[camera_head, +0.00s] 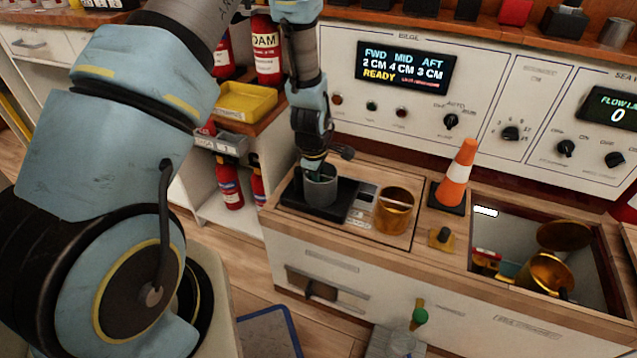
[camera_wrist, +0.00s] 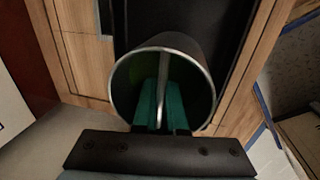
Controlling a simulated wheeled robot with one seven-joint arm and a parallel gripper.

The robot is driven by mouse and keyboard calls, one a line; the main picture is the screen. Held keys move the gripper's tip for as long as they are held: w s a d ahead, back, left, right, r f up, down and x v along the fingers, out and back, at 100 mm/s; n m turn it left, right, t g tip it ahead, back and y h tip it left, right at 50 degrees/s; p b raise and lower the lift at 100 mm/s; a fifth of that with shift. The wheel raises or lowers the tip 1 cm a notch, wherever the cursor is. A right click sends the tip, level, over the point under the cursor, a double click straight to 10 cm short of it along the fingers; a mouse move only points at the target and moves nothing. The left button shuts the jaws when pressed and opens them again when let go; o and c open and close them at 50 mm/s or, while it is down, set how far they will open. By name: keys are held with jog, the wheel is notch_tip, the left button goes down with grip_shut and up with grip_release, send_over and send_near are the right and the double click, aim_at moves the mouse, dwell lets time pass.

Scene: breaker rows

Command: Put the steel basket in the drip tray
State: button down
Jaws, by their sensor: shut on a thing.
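The steel basket (camera_head: 320,187) is a grey, open-topped cylinder at the left end of the wooden counter. In the wrist view the basket (camera_wrist: 204,66) shows its round rim, with a thin metal bar across its mouth. My gripper (camera_head: 317,169) reaches down into its mouth. In the wrist view my gripper's teal fingers (camera_wrist: 164,104) are shut on the bar. The black tray (camera_head: 347,198), which looks like the drip tray, is under the basket. I cannot tell whether the basket's bottom touches it.
A copper-coloured pot (camera_head: 396,212) stands right of the tray. An orange cone (camera_head: 459,172) stands beyond it. An open bin (camera_head: 487,235) at the right holds brass-coloured vessels. A yellow tray (camera_head: 246,101) and fire extinguishers (camera_head: 229,183) are left. A control panel (camera_head: 478,75) rises behind.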

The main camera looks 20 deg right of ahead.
jog(key=shift+f, duration=0.15)
jog(key=c, duration=1)
grip_release()
notch_tip(320, 180, up, 12)
jog(key=s+a+p, duration=0.2)
jog(key=s+a+r+m, duration=0.1)
jog(key=a+r+m, duration=0.2)
jog(key=a, duration=0.6)
jog(key=s+a+r+m+y, duration=0.1)
jog(key=a+r+m, duration=0.3)
jog(key=a, duration=0.5)
jog(key=s+a+r+m, duration=0.2)
jog(key=a+r+m, duration=0.1)
jog(key=a+r, duration=0.4)
jog(key=shift+a+m, duration=0.3)
jog(key=shift+a, duration=0.6)
